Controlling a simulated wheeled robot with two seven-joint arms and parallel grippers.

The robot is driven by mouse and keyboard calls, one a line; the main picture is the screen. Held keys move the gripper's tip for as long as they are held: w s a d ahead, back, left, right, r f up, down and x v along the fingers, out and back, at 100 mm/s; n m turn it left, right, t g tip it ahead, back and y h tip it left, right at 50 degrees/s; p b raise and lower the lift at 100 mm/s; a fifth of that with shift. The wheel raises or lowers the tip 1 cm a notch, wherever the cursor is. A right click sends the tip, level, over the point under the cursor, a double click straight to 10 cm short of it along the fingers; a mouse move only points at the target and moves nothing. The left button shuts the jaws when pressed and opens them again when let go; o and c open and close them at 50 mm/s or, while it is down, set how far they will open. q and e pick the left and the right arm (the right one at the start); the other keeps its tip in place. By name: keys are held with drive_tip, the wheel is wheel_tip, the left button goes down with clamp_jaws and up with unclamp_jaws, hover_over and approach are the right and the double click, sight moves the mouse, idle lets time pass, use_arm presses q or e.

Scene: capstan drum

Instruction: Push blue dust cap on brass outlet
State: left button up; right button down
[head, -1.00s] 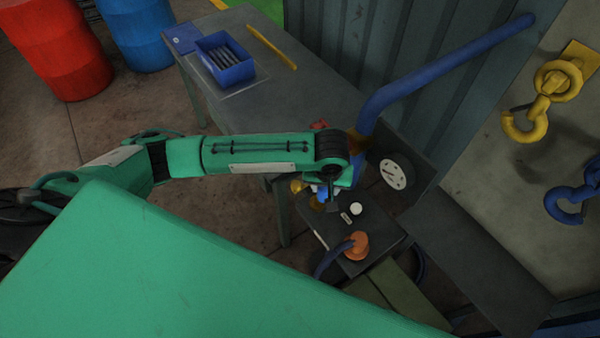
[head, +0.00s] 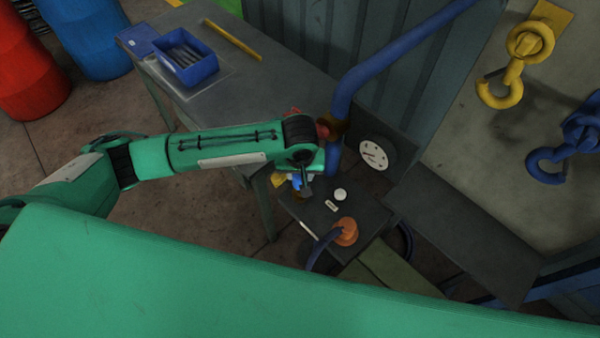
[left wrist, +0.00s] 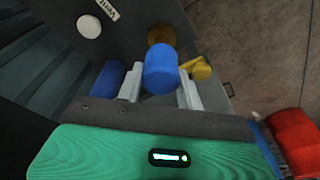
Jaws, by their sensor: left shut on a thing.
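The blue dust cap (left wrist: 161,72) is held between the two pale fingers of my left gripper (left wrist: 160,92) in the left wrist view. The brass outlet (left wrist: 161,34) shows just beyond the cap's far end, partly hidden by it. I cannot tell whether cap and outlet touch. In the head view my left gripper (head: 302,184) is at the left edge of the dark panel, with a bit of the blue cap (head: 296,181) showing. The outlet is hard to make out there. My right gripper is not in view.
A yellow handle (left wrist: 200,69) sits close right of the cap. A blue pipe (left wrist: 107,78) is to its left. The panel carries a white button (head: 340,194) and an orange fitting with a hose (head: 346,231). A workbench (head: 240,85) holds a blue bin (head: 186,58).

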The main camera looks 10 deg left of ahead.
sight(300, 183)
use_arm(q)
drive_tip(key=shift+f+b, duration=0.4)
drive_tip(key=shift+f, duration=0.05)
drive_tip(key=shift+f+b, duration=0.3)
drive_tip(key=shift+b, duration=0.15)
drive_tip(key=shift+f, duration=1.7)
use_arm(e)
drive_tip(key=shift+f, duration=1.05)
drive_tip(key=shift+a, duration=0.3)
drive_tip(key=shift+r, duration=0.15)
